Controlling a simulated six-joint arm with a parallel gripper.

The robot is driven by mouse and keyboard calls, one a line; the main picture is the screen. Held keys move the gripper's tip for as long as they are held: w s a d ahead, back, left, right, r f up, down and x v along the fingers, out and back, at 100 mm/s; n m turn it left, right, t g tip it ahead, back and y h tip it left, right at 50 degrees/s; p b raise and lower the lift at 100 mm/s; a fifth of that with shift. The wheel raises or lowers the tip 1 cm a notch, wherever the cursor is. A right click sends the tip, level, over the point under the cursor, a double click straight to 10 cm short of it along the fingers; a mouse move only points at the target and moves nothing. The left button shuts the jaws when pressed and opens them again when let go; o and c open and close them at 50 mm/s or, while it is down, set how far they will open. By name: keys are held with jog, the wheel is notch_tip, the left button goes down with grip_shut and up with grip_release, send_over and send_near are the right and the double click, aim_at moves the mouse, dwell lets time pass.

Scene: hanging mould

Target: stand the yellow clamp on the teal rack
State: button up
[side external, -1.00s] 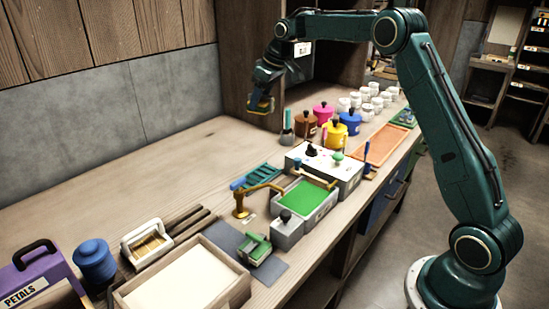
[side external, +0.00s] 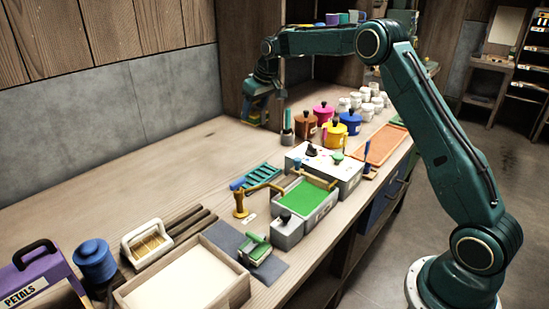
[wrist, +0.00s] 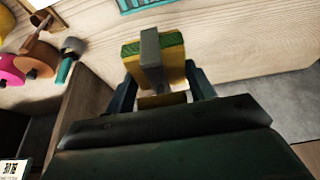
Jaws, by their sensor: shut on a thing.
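My gripper (side external: 262,98) is at the far end of the bench, in front of the wooden cabinet, raised above the bench top. In the wrist view my gripper (wrist: 162,88) is shut on the yellow clamp (wrist: 174,72), which has a green layer and a grey bar across it. The clamp is small and partly hidden in the side view. The teal rack (side external: 262,177), a slotted frame, lies on the bench nearer the camera, apart from the gripper. Part of the rack (wrist: 140,4) shows at the top edge of the wrist view.
A brass-coloured stand (side external: 240,202) with a blue-ended arm is close to the rack. A green-topped box (side external: 308,196) and white box (side external: 330,172) stand to its right. Coloured pots (side external: 307,124) stand near the cabinet.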

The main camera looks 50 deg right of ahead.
jog(key=shift+f, duration=10.1)
jog(key=shift+f, duration=0.1)
jog(key=o, duration=1)
jog(key=v, duration=1.2)
